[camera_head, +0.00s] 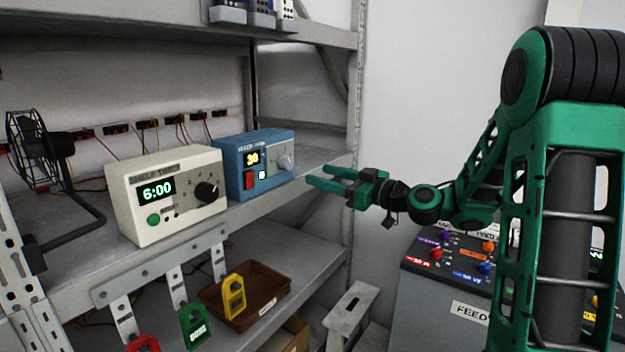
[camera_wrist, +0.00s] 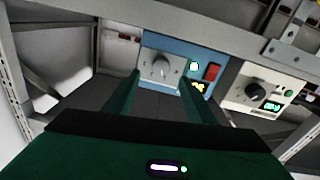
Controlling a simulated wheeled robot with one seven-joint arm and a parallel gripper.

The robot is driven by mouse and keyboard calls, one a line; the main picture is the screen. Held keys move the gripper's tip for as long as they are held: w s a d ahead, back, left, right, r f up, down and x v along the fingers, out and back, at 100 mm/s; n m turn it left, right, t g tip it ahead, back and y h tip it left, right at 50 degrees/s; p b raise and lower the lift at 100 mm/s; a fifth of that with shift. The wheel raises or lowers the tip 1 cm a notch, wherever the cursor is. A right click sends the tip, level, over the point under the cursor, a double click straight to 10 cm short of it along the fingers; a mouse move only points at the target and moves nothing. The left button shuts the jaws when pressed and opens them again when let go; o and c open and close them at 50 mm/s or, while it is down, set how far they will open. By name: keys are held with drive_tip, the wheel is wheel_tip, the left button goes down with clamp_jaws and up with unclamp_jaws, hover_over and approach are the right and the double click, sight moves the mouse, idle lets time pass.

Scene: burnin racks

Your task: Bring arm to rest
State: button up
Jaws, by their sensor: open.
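My green arm reaches in from the right in the head view. My gripper (camera_head: 332,179) is open and empty, with its two green fingers pointing left, just off the shelf's right front edge. The blue box (camera_head: 256,163) stands on the shelf to the left of the fingertips. It has a display reading 30, a red switch, a lit button and a grey knob. In the wrist view my gripper (camera_wrist: 160,88) shows its two fingers apart, with the blue box (camera_wrist: 180,62) beyond them, upside down. The fingers look apart from the box.
A cream shelf timer (camera_head: 166,194) showing 6:00 stands left of the blue box. A black fan (camera_head: 40,140) is at far left. Tags hang below the shelf (camera_head: 100,268) near a brown tray (camera_head: 262,290). A feed panel (camera_head: 455,260) sits under my arm.

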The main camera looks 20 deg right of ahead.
drive_tip(key=s+d+f+m+g+h, duration=0.25)
drive_tip(key=s+f+g+h, duration=0.45)
drive_tip(key=s+f, duration=0.65)
drive_tip(key=s+d+f+m+g+h, duration=0.1)
drive_tip(key=s+d+m+g, duration=0.1)
drive_tip(key=s, duration=0.7)
drive_tip(key=s+d+f+m+g+h, duration=0.1)
drive_tip(key=s+d+m+g, duration=0.2)
drive_tip(key=s+m, duration=0.3)
drive_tip(key=s+d+f+m+g+h, duration=0.1)
drive_tip(key=s+d+m+g, duration=0.2)
drive_tip(key=s, duration=1)
drive_tip(key=shift+d+f+m, duration=0.35)
drive_tip(key=shift+d+m, duration=0.1)
drive_tip(key=shift+d, duration=0.05)
drive_tip(key=shift+w, duration=0.2)
drive_tip(key=shift+w+f, duration=0.25)
drive_tip(key=shift+w, duration=0.25)
